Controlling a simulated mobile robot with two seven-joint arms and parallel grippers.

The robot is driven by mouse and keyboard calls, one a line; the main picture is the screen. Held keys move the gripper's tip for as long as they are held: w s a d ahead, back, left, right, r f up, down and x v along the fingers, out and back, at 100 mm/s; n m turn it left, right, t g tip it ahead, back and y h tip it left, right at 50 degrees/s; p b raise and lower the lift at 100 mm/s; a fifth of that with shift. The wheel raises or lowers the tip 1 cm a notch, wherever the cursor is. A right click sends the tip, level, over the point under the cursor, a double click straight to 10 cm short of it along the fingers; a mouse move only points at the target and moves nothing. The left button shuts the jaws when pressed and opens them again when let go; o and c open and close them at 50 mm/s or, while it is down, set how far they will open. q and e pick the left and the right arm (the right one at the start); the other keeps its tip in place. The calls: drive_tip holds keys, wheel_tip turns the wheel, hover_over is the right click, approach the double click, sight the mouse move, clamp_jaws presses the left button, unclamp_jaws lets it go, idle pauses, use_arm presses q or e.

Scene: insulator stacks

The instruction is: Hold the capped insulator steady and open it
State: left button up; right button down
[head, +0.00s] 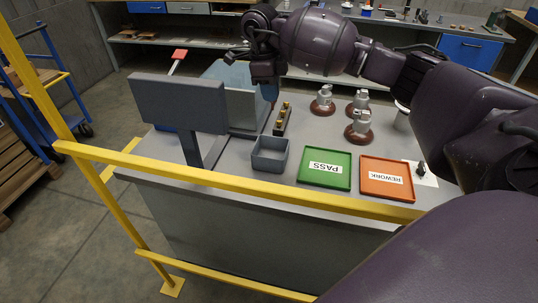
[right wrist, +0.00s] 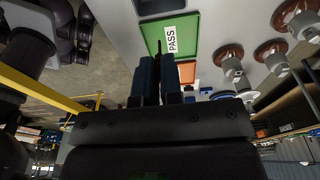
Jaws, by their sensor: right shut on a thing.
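Several brown-red insulators with pale grey metal fittings are in view. In the head view three stand on the grey workbench (head: 235,180), at the back left (head: 323,104), the back right (head: 360,100) and the front (head: 359,128). I cannot tell which is capped. In the right wrist view they show at the upper right (right wrist: 231,63). My right gripper (head: 269,92) points down left of them, apart from them. In the right wrist view its blue fingers (right wrist: 157,72) are close together on a thin dark thing (right wrist: 157,48), whose kind I cannot tell. My left gripper is not in view.
A green PASS tray (head: 325,181) and an orange REWORK tray (head: 372,190) lie at the front. A grey bin (head: 270,164), a dark rack with brass pieces (head: 277,128) and a monitor (head: 178,103) stand left. A yellow rail (head: 240,184) crosses the front.

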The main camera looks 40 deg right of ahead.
wheel_tip(320, 180, down, 18)
drive_tip(key=shift+f+b, duration=0.2)
drive_tip(key=shift+b, duration=0.6)
drive_tip(key=shift+f, duration=0.1)
drive_tip(key=c, duration=1.4)
unclamp_jaws()
drive_tip(key=shift+o, duration=0.6)
